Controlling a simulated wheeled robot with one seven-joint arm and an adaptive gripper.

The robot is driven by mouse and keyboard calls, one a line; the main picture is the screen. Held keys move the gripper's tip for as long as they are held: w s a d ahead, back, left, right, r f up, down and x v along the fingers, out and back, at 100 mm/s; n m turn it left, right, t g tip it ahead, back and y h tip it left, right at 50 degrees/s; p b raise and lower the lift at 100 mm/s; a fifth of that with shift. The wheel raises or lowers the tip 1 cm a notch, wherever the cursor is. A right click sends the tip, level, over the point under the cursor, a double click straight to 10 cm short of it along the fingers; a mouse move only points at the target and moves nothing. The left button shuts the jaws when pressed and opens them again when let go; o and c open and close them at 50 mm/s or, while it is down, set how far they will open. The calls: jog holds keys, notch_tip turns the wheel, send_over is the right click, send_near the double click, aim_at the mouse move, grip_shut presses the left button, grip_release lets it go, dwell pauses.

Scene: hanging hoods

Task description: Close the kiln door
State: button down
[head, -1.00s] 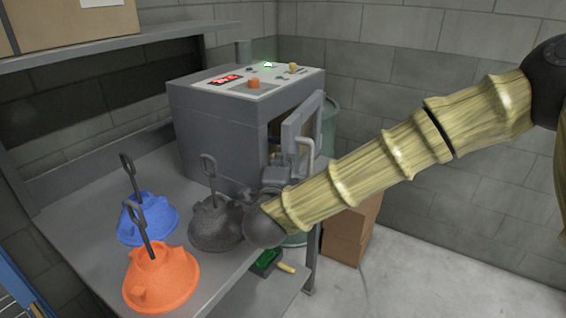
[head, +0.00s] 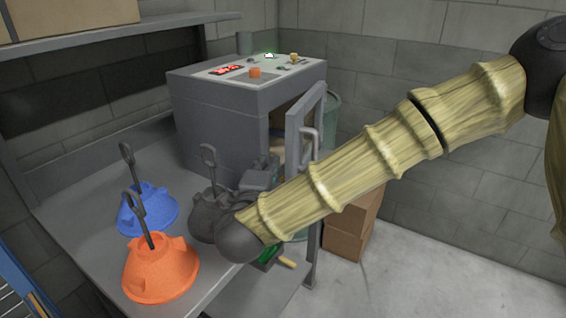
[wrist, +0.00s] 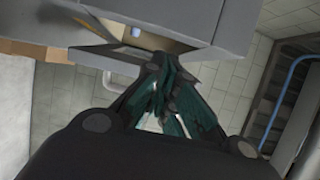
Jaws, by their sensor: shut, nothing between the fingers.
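The grey kiln (head: 215,120) stands at the back of the bench with red digits on its sloped top panel. Its door (head: 293,130) stands open on the right side of the front, with a pale bar handle (head: 312,143) on its outer face. The handle also shows in the wrist view (wrist: 117,85). My gripper (head: 270,165) is in front of the kiln opening, left of the door and partly hidden by my arm. In the wrist view my gripper's teal fingers (wrist: 158,75) are shut and empty, below the kiln opening. I cannot tell whether they touch anything.
Blue (head: 150,212), orange (head: 165,272) and dark grey (head: 203,217) hooked hoods stand on the bench, the grey one close beside my wrist. Cardboard boxes (head: 348,230) sit on the floor at right. The floor further right is clear.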

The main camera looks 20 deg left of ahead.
jog(key=s, duration=0.1)
send_near(297, 159)
jog(key=s+d+r, duration=0.2)
jog(key=s+d, duration=0.2)
jog(key=d, duration=0.4)
jog(key=w+a+p, duration=0.3)
jog(key=w+a, duration=0.3)
jog(key=w, duration=0.4)
jog(key=shift+a+r, duration=0.15)
jog(key=shift+a, duration=0.1)
jog(key=shift+a, duration=0.2)
